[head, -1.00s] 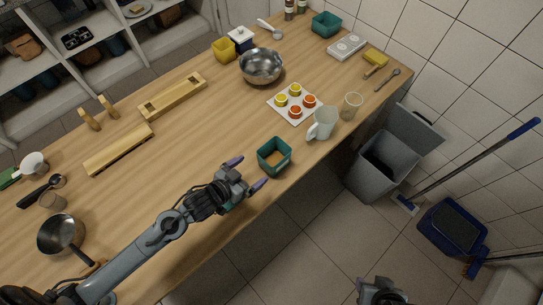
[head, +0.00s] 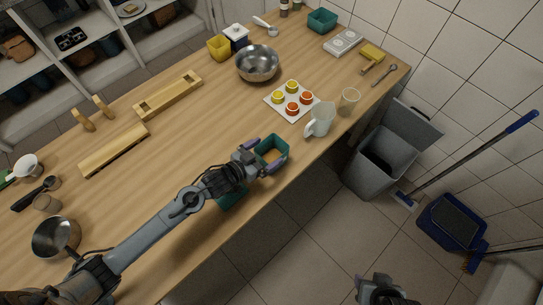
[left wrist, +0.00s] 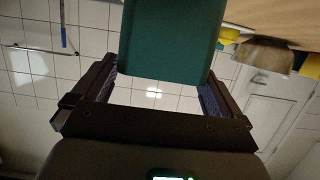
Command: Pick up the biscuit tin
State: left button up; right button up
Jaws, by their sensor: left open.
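The biscuit tin appears to be the teal, open-topped square container (head: 273,143) near the table's front edge. My left gripper (head: 263,157) is open at the tin's near side, with one finger to its left and one at its lower right. In the left wrist view the teal tin (left wrist: 172,38) reaches between the two spread fingers (left wrist: 157,95), with a gap on each side. Another teal thing (head: 232,199) shows partly under my left arm, mostly hidden. My right gripper (head: 383,290) is at the bottom edge, cut off, off the table.
A white mug (head: 320,121) and a clear glass (head: 349,102) stand right of the tin. A white board (head: 292,101) with several coloured cups lies behind it. A steel bowl (head: 257,63) is farther back. A grey bin (head: 380,160) stands beside the table.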

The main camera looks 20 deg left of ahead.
aim_at(282, 143)
pick_arm(q)
jog(key=shift+x, duration=1.8)
jog(key=shift+a+f, duration=0.1)
jog(key=shift+c, duration=0.2)
jog(key=c, duration=1)
